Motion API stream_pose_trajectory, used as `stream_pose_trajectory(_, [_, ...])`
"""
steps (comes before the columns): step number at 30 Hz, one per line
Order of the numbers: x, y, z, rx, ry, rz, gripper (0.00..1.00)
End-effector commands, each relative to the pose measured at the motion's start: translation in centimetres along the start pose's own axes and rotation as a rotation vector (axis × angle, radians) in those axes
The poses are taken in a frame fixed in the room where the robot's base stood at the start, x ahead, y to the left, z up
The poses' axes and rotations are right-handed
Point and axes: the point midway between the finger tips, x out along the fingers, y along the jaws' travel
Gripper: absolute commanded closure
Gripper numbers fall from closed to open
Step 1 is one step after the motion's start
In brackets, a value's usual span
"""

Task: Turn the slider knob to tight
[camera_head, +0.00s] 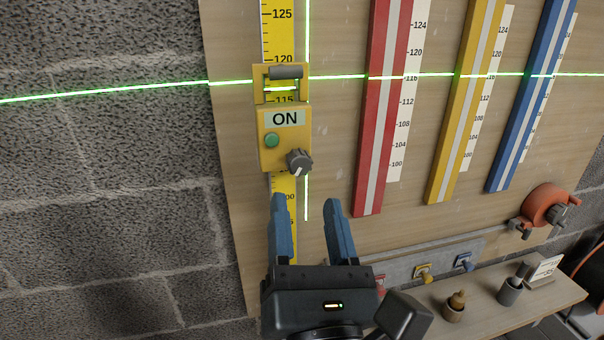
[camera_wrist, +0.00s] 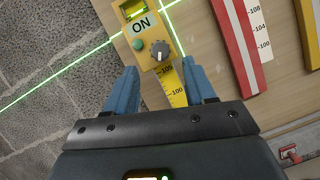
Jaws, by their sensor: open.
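The slider (camera_head: 285,120) is a yellow block on a vertical yellow ruler (camera_head: 277,32), with a display reading ON, a green button (camera_head: 272,140) and a grey handle at its top. Its dark grey knob (camera_head: 299,162) with a white mark sits at the block's lower right. No tight or loose label is readable.
Red (camera_head: 384,110), yellow (camera_head: 466,100) and blue (camera_head: 530,95) strips with scales stand on the wooden board to the right. A shelf (camera_head: 500,312) at lower right holds small cups and a card. An orange reel (camera_head: 546,204) is mounted above it. Green laser lines cross the board.

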Motion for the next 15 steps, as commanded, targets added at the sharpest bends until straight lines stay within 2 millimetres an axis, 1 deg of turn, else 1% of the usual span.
stream_pose_trajectory(1, [0.9,0.0,0.3,0.001,-0.002,0.000,0.46])
stream_pose_trajectory(3, [2.1,0.0,0.3,0.001,-0.003,0.000,0.46])
stream_pose_trajectory(9, [4.9,0.0,0.2,0.003,-0.001,0.000,0.46])
stream_pose_trajectory(12, [5.7,0.0,0.1,0.003,-0.001,0.000,0.46])
stream_pose_trajectory(15, [6.1,-0.1,0.0,0.003,0.001,0.000,0.46])
